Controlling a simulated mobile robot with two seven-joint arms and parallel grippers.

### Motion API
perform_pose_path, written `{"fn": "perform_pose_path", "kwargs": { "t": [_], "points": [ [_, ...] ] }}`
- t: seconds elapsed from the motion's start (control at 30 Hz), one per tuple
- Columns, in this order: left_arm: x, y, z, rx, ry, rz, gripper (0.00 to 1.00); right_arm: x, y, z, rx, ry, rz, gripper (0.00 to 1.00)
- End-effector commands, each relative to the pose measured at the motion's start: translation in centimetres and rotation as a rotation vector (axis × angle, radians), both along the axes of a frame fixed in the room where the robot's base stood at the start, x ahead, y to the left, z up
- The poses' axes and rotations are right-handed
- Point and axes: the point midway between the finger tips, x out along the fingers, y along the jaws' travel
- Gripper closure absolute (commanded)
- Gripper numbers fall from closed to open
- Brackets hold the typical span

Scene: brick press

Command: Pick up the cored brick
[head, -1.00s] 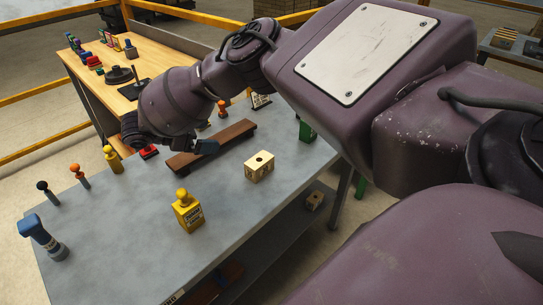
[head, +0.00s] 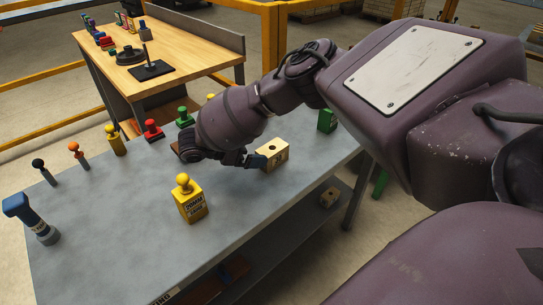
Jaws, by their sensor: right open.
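The cored brick, a pale cream block with a dark round hole in its top (head: 276,155), sits on the grey table toward its right edge. My right gripper (head: 256,161) is open, low over the table, at the left side of the brick. Its fingertips overlap the brick's left end in the head view. I cannot tell whether they touch it or stand around it. My left gripper is not in view.
A yellow bottle-like block (head: 189,203) stands left of the brick. A green block (head: 327,121) stands behind right. Several knobbed pieces and a blue-headed tool (head: 27,215) line the left side. A wooden bench (head: 185,47) is behind. The front middle table is clear.

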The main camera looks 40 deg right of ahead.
Motion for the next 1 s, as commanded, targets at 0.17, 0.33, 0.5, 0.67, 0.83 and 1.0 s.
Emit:
{"fn": "perform_pose_path", "kwargs": {
  "t": [0.17,0.33,0.5,0.67,0.83,1.0],
  "points": [
    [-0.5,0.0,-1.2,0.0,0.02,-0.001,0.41,-0.4,-1.8,-1.4,0.0,0.006,-0.003,0.0],
    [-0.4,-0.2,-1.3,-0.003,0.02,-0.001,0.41,-0.8,-3.6,-2.1,-0.001,0.004,-0.002,0.0],
    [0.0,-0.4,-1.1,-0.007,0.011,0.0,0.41,-1.0,-4.4,-2.3,0.0,0.001,-0.001,0.0],
    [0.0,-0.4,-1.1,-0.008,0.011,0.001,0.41,-1.0,-4.5,-2.2,0.0,0.0,0.0,0.0],
    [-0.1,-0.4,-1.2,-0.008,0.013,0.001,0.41,-1.0,-4.5,-2.2,0.0,0.0,-0.001,0.17],
    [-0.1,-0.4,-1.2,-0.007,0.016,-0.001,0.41,-1.0,-4.5,-2.2,0.0,0.0,-0.001,0.43]
  ]
}}
